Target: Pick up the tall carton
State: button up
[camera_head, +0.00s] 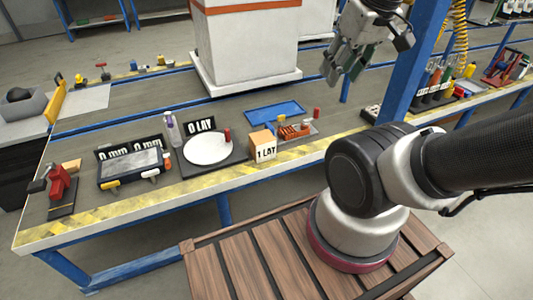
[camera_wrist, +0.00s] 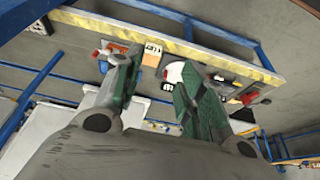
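A small tan carton (camera_head: 263,146) with a white label stands upright near the front edge of the workbench, right of a round white plate (camera_head: 208,148). It also shows in the wrist view (camera_wrist: 152,54), beyond the gap between my fingertips. A much taller white box-like block (camera_head: 245,40) with an orange stripe stands farther back; I cannot tell which of the two is the tall carton. My gripper (camera_head: 344,66) is raised above the bench, right of the white block and apart from both. Its fingers are spread and empty in the wrist view (camera_wrist: 160,66).
A blue tray (camera_head: 274,111) and small red-and-orange parts (camera_head: 295,131) lie close to the tan carton. A slim bottle (camera_head: 172,130) stands left of the plate. A blue post (camera_head: 413,65) rises right of my gripper. Bare bench (camera_head: 130,100) lies at left.

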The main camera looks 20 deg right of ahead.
aim_at(262, 144)
jog(key=i+l, duration=0.7)
